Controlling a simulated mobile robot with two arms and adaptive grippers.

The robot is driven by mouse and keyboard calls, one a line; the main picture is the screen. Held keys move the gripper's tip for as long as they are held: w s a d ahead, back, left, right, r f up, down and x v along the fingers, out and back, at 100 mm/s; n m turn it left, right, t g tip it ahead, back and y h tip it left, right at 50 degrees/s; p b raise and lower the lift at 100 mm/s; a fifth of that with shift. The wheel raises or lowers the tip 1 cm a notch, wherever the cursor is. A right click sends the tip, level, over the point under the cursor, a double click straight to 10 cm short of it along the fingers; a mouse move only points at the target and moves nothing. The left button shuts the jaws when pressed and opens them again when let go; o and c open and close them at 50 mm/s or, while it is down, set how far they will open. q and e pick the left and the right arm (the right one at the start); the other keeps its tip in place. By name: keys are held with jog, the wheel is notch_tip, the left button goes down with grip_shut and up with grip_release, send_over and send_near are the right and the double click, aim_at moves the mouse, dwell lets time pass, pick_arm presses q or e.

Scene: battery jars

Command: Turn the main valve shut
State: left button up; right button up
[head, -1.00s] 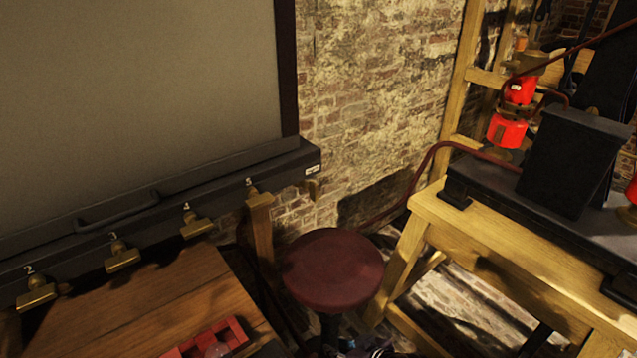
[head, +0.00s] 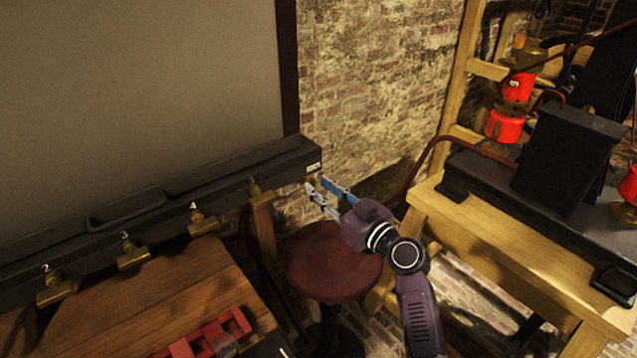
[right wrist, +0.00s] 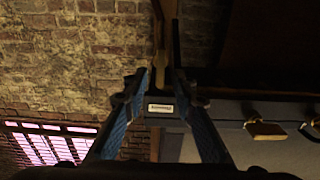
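A small brass valve handle, which I take as the main valve (right wrist: 161,62), is at the right end of the dark rail under the grey panel, near a small white label (head: 313,167). Its lettering is too small to read. In the right wrist view the handle is seen between and just beyond the fingertips. My right gripper (head: 318,187) is open at the rail's end, its fingers apart on either side of the handle. I cannot tell whether they touch it. In the head view the fingers mostly hide the handle. My left gripper is not in view.
Numbered brass taps, such as tap 4 (head: 202,223), line the rail (head: 160,215). A wooden table (head: 150,300) bearing a red rack (head: 205,335) is below. A round dark red stool (head: 325,268) stands under my right arm. A wooden bench (head: 500,240) is at right.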

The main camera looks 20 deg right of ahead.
jog(key=shift+w+a, duration=0.2)
jog(key=shift+w, duration=0.4)
grip_shut()
jog(key=shift+m, duration=0.3)
jog(key=m, duration=0.5)
jog(key=d+f+m+p, duration=0.1)
jog(key=m, duration=0.5)
jog(key=m+p, duration=0.1)
jog(key=m, duration=0.5)
jog(key=shift+w+d+f, duration=0.15)
jog(key=shift+w, duration=0.05)
jog(key=shift+m, duration=0.3)
